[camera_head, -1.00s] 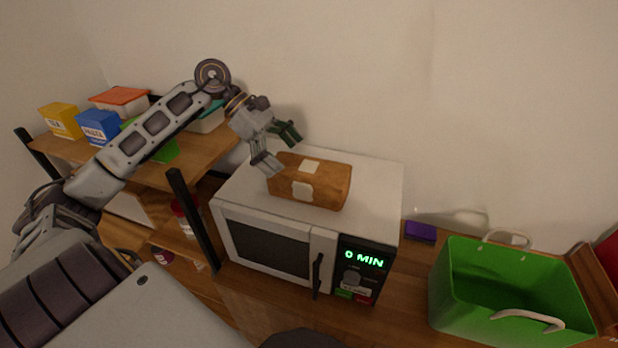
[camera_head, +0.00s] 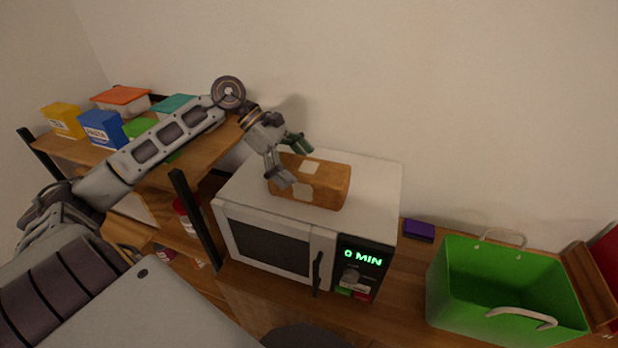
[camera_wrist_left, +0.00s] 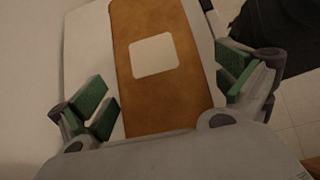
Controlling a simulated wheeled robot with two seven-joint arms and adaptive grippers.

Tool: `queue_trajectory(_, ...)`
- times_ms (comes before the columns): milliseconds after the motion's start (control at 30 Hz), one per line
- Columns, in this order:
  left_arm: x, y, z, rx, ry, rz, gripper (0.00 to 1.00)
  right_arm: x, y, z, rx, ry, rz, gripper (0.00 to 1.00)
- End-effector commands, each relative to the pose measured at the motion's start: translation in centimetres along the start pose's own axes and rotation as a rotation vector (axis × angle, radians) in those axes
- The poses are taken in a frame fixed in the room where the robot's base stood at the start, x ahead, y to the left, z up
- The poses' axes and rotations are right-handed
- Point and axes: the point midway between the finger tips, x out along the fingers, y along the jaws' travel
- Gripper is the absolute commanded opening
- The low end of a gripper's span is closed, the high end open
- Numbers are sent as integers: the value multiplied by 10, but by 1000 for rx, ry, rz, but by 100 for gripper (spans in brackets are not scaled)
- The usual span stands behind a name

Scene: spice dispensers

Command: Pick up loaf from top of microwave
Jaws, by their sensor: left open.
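The brown loaf (camera_head: 325,186), with pale square patches on it, lies on top of the white microwave (camera_head: 375,190). My left gripper (camera_head: 291,163) is open at the loaf's left end, with one finger on the near side and one on the far side. In the left wrist view the loaf (camera_wrist_left: 165,90) lies between the green-padded fingers of my left gripper (camera_wrist_left: 167,90), with a gap on both sides. The loaf's left end is partly hidden by the gripper in the head view. My right gripper is not in view.
A green basket (camera_head: 440,290) with pale handles stands right of the microwave, near a small purple item (camera_head: 419,230). A wooden shelf (camera_head: 207,160) at left holds a yellow box (camera_head: 63,121), a blue box (camera_head: 100,129) and lidded containers. The wall stands close behind the microwave.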

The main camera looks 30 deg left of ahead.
Motion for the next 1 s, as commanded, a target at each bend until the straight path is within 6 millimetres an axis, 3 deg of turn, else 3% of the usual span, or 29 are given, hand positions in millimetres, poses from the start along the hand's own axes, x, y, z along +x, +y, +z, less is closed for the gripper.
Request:
queue_trajectory(333, 25, 1, 1, 1, 0, 0, 100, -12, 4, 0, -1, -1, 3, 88)
queue_trajectory(867, 29, 1, 0, 1, 0, 1, 100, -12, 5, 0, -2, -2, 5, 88)
queue_trajectory(1000, 29, 1, 0, 0, 0, 1, 86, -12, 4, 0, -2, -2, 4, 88)
